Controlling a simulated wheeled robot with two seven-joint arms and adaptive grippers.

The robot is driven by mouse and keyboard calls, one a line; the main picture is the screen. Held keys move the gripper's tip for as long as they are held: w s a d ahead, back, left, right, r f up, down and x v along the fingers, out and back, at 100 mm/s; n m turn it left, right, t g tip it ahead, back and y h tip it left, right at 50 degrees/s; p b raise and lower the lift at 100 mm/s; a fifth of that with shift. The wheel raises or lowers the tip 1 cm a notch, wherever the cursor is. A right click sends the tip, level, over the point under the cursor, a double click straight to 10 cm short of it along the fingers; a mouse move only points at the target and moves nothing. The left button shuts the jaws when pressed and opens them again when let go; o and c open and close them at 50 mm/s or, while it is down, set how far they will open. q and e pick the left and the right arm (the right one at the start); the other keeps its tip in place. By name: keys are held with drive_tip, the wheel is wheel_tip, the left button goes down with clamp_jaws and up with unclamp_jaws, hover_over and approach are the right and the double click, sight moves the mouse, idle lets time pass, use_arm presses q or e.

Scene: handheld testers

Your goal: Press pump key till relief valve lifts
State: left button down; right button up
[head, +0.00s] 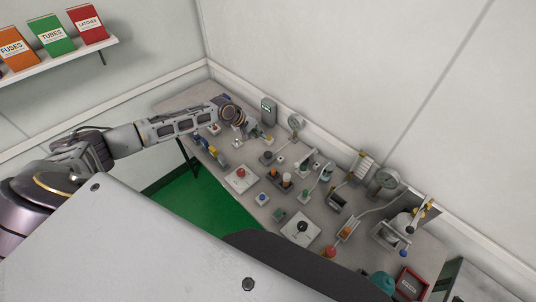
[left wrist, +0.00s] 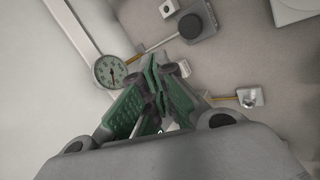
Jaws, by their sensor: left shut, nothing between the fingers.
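My left gripper (head: 260,134) is shut and empty over the far left part of the bench. Its green fingers (left wrist: 155,95) meet in the left wrist view. A round dial gauge (head: 296,122) stands close by; it also shows in the left wrist view (left wrist: 110,71). A rod runs from near the gauge to a dark round unit (left wrist: 196,24). I cannot tell which part is the relief valve. My right gripper is not in view.
The bench (head: 222,157) is crowded with small testers. Walls close off the back.

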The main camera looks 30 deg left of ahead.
use_arm(q)
drive_tip(key=shift+w+d+r+m+t+h, duration=0.1)
drive_tip(key=shift+w+d+m+t+h, duration=0.25)
drive_tip(key=shift+m, duration=1.2)
drive_tip(key=shift+w+d+r+m+t+h, duration=0.15)
drive_tip(key=shift+d+m, duration=0.35)
drive_tip(key=shift+m, duration=1)
drive_tip(key=shift+w+d+r+m+t+h, duration=0.15)
drive_tip(key=shift+d+m+t, duration=0.25)
drive_tip(key=shift+m, duration=1.15)
drive_tip(key=shift+f, duration=0.2)
